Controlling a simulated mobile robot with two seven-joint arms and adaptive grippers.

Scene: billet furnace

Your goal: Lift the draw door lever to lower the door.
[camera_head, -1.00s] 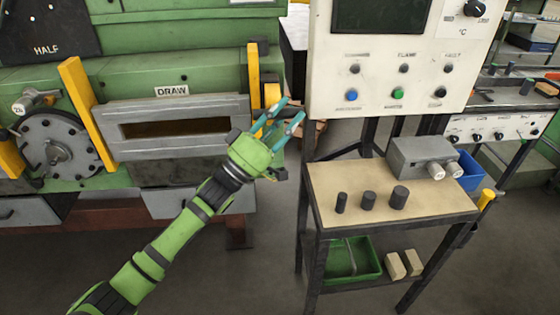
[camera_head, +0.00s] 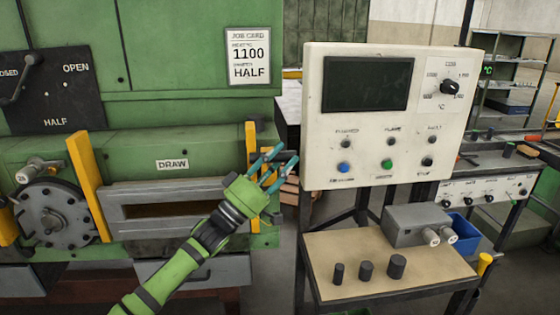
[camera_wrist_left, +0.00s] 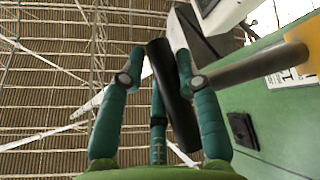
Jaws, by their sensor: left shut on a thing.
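The draw door (camera_head: 208,190) is a grey panel with a dark slot, between two yellow posts under the DRAW label (camera_head: 172,165) on the green furnace. My left gripper (camera_head: 280,166) is beside the right post (camera_head: 252,150), about level with that label. In the left wrist view its teal fingers (camera_wrist_left: 160,95) are closed around the black grip of the draw door lever (camera_wrist_left: 172,100). A grey rod (camera_wrist_left: 245,68) runs from beside the grip to a yellow part at the right. The lever is mostly hidden in the head view. My right gripper is out of view.
A white control panel (camera_head: 390,120) stands close to the right of my left gripper. Below it is a table (camera_head: 335,250) with several dark cylinders and a grey box (camera_head: 415,225). A black lever plate (camera_head: 50,90) is at the upper left.

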